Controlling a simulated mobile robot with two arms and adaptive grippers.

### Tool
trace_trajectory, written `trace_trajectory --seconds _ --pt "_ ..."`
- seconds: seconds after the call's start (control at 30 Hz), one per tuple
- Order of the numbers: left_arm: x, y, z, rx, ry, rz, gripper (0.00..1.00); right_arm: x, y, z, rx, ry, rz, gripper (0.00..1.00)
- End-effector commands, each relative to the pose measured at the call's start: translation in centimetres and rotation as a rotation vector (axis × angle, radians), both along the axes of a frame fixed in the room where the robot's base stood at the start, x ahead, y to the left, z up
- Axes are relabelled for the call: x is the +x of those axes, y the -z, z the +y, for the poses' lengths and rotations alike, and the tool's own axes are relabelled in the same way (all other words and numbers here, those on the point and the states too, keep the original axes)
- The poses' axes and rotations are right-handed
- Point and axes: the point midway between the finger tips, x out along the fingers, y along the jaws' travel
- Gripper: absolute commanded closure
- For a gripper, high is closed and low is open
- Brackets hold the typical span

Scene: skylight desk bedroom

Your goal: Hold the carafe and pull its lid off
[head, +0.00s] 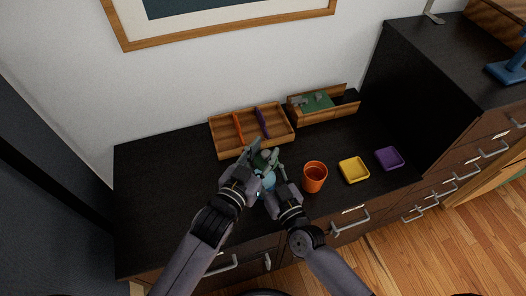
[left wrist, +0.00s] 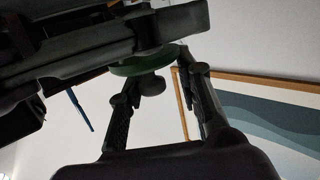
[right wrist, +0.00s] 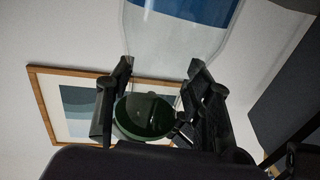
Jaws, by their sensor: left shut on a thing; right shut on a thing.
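The carafe is clear glass with blue contents (head: 268,181); it stands out best at the top of the right wrist view (right wrist: 180,12). My right gripper (head: 273,184) is shut on the carafe, its fingers on either side of the narrow glass. The lid is a dark green disc (right wrist: 142,117) with a small round knob, also showing in the left wrist view (left wrist: 145,64). My left gripper (head: 257,160) is shut on the lid, above the right gripper. The lid looks offset from the neck in the right wrist view; I cannot tell whether they touch. My grippers hide much of the carafe.
An orange cup (head: 314,177), a yellow dish (head: 353,170) and a purple dish (head: 389,158) stand to the right on the dark desktop (head: 160,190). A divided wooden tray (head: 226,148) and a wooden box (head: 337,117) are behind. The desktop's left side is clear. A taller cabinet stands right.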

Motion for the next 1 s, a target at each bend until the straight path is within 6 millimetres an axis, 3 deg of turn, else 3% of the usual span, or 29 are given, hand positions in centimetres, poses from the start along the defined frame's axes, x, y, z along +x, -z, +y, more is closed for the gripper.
trace_trajectory --seconds 0.13,0.67,1.0 --pt "0.0 0.2 0.0 0.0 0.001 0.003 1.0 -0.1 0.3 0.0 -0.006 -0.002 0.004 1.0" --pt "0.0 0.0 0.0 0.0 0.001 0.003 1.0 -0.1 0.3 0.0 -0.007 -0.002 0.004 1.0" --pt "0.0 -1.1 0.0 0.0 0.0 0.001 1.0 -0.1 0.3 0.0 -0.006 -0.002 0.005 1.0"
